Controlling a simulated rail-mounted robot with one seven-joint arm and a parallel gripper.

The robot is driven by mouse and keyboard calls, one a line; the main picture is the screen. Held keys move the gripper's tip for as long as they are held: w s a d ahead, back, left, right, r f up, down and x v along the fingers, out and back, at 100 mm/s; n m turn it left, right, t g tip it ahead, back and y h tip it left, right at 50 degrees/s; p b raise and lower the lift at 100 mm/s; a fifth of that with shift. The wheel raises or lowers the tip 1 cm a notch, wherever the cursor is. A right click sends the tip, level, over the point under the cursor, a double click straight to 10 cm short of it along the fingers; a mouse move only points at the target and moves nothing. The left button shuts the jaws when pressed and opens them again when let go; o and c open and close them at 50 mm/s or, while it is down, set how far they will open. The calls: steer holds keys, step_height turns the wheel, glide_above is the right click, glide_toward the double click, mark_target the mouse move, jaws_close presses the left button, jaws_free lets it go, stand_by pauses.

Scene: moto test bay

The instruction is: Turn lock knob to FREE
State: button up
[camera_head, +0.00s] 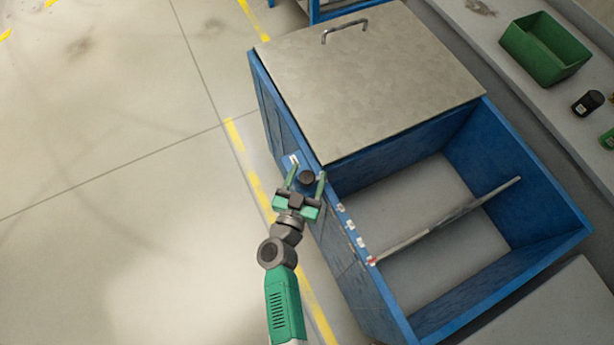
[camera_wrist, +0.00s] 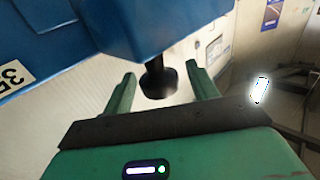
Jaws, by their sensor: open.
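The lock knob (camera_head: 306,177) is a dark round knob on the left wall of the blue cabinet. My gripper (camera_head: 305,178) is open, with its green fingers on either side of the knob. In the wrist view the black knob (camera_wrist: 158,80) sits on a short stem below a blue part, between the two fingertips of my gripper (camera_wrist: 160,82). I see a gap between the knob and each finger. Small white labels (camera_head: 350,225) run along the cabinet's edge, but their text is too small to read. I cannot tell which marking the knob points to.
The blue cabinet (camera_head: 570,225) has a grey lid (camera_head: 375,85) with a handle over its far part. Its near part is open, crossed by a slanting metal bar (camera_head: 450,218). A green bin (camera_head: 545,48) stands on the grey bench at right. The floor at left is clear.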

steer(key=c, duration=1)
steer(key=shift+o, duration=0.2)
